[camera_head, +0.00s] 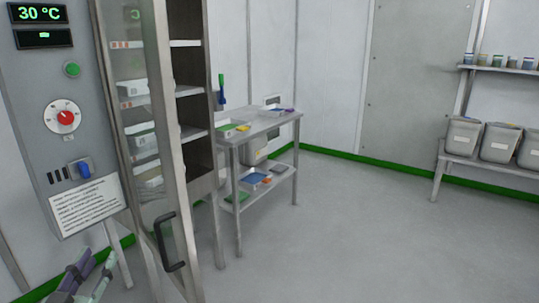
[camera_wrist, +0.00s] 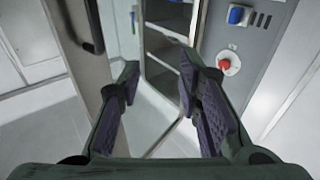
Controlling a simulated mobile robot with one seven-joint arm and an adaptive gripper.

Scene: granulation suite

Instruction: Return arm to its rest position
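My gripper (camera_head: 80,283) shows at the bottom left of the head view, low in front of the cabinet's control panel. In the wrist view my gripper (camera_wrist: 158,85) has its two dark, purple-padded fingers spread apart, with nothing between them. Past the fingers stand the cabinet's shelves (camera_wrist: 160,72) and, to the right, the grey panel with a blue switch (camera_wrist: 238,15) and a red knob (camera_wrist: 224,64). No contact between the fingers and the cabinet can be made out. Most of my arm is out of view.
The cabinet's glass door (camera_head: 145,110) stands open, its dark handle (camera_head: 172,245) jutting out near my gripper. A steel table (camera_head: 265,122) with small items stands behind it. Grey bins (camera_head: 462,137) sit on a right-hand bench. The middle floor (camera_head: 350,230) is clear.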

